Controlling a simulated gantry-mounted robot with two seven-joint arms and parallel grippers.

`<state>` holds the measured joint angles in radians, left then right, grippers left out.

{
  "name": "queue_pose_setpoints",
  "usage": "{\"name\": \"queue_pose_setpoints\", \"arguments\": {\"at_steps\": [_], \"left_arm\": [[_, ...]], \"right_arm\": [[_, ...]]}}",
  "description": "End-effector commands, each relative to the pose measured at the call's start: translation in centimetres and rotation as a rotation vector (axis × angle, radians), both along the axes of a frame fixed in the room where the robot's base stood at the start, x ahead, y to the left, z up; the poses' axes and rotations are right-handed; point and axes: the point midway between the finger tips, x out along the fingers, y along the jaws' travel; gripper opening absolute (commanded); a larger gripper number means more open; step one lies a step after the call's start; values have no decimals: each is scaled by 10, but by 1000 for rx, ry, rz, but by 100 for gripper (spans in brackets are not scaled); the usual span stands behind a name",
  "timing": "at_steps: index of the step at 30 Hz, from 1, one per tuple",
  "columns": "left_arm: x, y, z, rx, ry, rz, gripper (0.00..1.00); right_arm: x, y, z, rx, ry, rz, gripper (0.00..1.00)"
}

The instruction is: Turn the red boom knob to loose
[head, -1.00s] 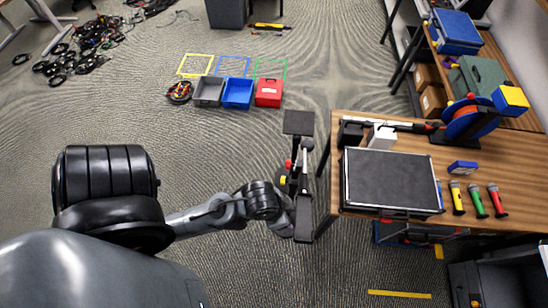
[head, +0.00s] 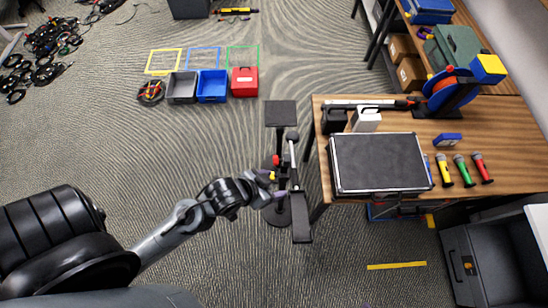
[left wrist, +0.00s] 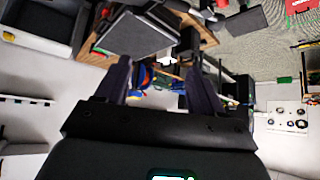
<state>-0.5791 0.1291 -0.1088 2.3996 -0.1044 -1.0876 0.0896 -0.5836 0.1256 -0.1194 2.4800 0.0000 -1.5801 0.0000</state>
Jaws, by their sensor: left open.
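The red boom knob (head: 276,160) is a small red spot on a dark upright stand (head: 282,178) left of the wooden table. A yellow knob (head: 272,175) shows just below it. The stand carries a flat black plate (head: 280,113) at its far end and a long dark plate (head: 301,218) at its near end. My left gripper (head: 271,188) is beside the stand, just below the yellow knob in the picture. In the left wrist view its two dark fingers (left wrist: 158,75) are apart with nothing held between them. The red knob cannot be made out there. My right gripper is not in view.
The wooden table (head: 490,125) holds a black-topped case (head: 380,163), a cable reel (head: 447,92) and several microphones. Grey (head: 182,87), blue (head: 212,86) and red (head: 244,81) boxes sit on the floor beyond the stand.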

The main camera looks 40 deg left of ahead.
Motion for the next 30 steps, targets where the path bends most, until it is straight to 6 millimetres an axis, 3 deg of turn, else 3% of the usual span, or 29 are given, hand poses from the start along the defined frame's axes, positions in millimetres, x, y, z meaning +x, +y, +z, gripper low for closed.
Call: {"name": "queue_pose_setpoints", "arguments": {"at_steps": [5,8,13,16,20,24,30], "left_arm": [[26,-11,-17,-51,-181,-70,68],[39,-19,-37,-103,-309,-143,68],[46,-18,-86,-227,-501,-286,68],[44,-5,-120,-318,-589,-366,68],[37,36,-172,-443,-679,-456,68],[37,99,-217,-527,-732,-508,68],[53,171,-256,-491,-739,-533,68]], "right_arm": [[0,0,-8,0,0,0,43],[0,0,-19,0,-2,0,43],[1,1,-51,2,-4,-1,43],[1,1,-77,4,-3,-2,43],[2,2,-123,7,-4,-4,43],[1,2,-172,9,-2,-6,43],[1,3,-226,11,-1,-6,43]]}}
